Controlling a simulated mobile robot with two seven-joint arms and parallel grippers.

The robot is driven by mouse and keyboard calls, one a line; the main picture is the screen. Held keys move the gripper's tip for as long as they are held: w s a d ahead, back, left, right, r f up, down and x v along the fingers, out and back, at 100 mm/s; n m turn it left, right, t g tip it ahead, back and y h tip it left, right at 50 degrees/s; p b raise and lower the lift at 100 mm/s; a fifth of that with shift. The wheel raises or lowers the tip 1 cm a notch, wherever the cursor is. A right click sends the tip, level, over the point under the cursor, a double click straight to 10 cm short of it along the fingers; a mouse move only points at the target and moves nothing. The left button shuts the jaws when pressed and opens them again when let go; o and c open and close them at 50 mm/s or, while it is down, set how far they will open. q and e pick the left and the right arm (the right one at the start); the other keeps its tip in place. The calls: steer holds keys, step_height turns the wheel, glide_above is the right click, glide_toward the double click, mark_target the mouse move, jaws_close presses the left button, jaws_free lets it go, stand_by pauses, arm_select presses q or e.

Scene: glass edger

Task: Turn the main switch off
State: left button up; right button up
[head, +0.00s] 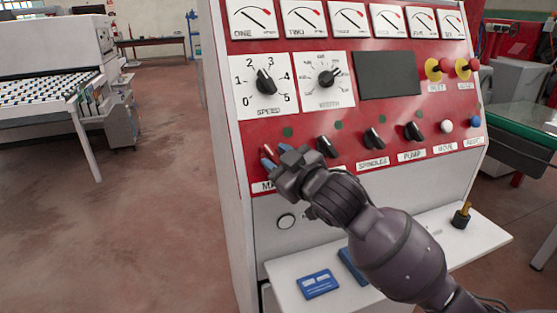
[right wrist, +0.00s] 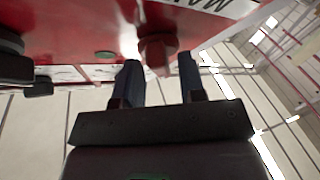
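The main switch is a red knob (head: 268,149) at the left end of the lower row on the red control panel. Its label below, starting "MA", is partly hidden by my right gripper (head: 277,156). In the right wrist view the red switch (right wrist: 158,48) shows at the fingertips, with one dark blue finger on each side. The right gripper (right wrist: 158,78) is open, its fingers apart around the near part of the knob. I cannot tell whether they touch it. My left gripper is not in view.
Black knobs stand right of the switch, the nearest one (head: 326,147) close to my gripper. A white shelf (head: 470,240) juts out below, holding a blue card (head: 318,284).

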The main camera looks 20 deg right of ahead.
steer(key=shift+o, duration=0.2)
steer(key=shift+s, duration=0.1)
steer(key=b+v, duration=0.1)
steer(key=v, duration=0.9)
steer(key=shift+s+d+b, duration=0.15)
steer(key=shift+s+b, duration=0.15)
steer(key=shift+b, duration=0.05)
steer(key=s+d+f+m+g+h, duration=0.2)
steer(key=s+f, duration=0.1)
steer(key=f, duration=0.3)
steer(key=s+d+f+m+g+h, duration=0.1)
steer(key=s+f+m+g, duration=0.1)
steer(key=f, duration=0.5)
steer(key=s+d+f+m+g+h, duration=0.1)
steer(key=s+d+f+g+h, duration=0.1)
steer(key=f, duration=0.4)
steer(key=shift+s+d+f+m+g+h, duration=0.15)
steer(key=shift+s+d+m+g, duration=0.05)
steer(key=shift+s, duration=0.25)
steer(key=shift+s+d+f+m+g+h, duration=0.15)
steer(key=shift+s+m+g, duration=0.05)
steer(key=shift+s, duration=0.25)
steer(key=s+d+f+m+g+h, duration=0.1)
steer(key=s+d+f+m+g, duration=0.15)
steer(key=s+f+g, duration=0.75)
step_height(320, 180, down, 13)
steer(key=w+t+b, duration=0.1)
steer(key=w+t, duration=0.1)
steer(key=t, duration=0.9)
steer(key=shift+w+a+y, duration=0.4)
